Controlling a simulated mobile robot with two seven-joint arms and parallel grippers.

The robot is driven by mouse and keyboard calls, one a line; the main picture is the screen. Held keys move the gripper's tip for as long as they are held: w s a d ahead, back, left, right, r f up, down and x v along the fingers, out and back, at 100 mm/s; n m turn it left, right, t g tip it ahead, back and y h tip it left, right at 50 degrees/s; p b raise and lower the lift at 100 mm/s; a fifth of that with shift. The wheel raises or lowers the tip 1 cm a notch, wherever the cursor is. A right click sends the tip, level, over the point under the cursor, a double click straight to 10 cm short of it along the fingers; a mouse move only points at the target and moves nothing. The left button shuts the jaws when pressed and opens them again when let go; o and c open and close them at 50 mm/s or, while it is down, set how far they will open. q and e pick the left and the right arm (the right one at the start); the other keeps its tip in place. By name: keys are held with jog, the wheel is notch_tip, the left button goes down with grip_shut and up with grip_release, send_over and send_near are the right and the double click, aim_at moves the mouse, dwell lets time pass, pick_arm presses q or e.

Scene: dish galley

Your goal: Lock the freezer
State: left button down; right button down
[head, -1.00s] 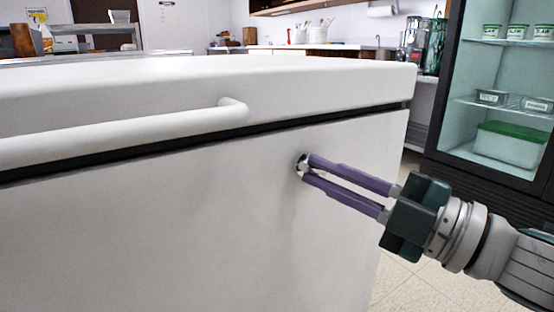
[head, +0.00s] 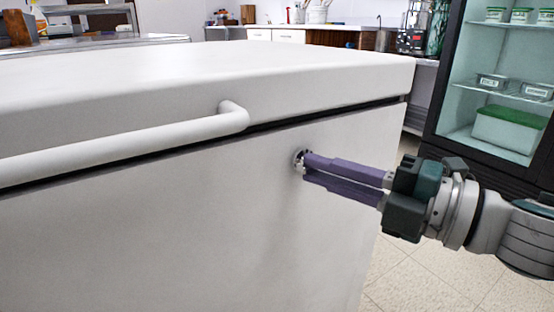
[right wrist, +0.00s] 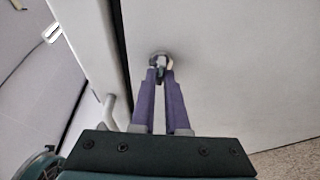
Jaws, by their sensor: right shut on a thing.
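The white chest freezer (head: 200,220) fills much of the head view, its lid (head: 300,75) down over a dark seam. A small round metal lock (head: 299,159) sits on the front, below the seam near the right corner. My right gripper (head: 305,163) has its purple fingers at the lock. In the right wrist view the fingertips (right wrist: 161,72) are closed on a small metal piece at the lock (right wrist: 160,57); whether it is a key or a knob I cannot tell. The fingertips partly hide it. My left gripper is not in view.
A white bar handle (head: 130,137) juts from the freezer's lid, left of the lock. A glass-door fridge (head: 495,90) with tubs stands at the right. Tiled floor (head: 400,275) shows between them. Counters (head: 290,35) line the back.

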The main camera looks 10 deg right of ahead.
jog(key=c, duration=0.9)
grip_release()
jog(key=shift+s, duration=0.1)
jog(key=p+v, duration=0.1)
jog(key=v, duration=0.8)
jog(key=shift+s+d+p, duration=0.25)
jog(key=shift+d+p, duration=0.1)
jog(key=shift+p, duration=0.05)
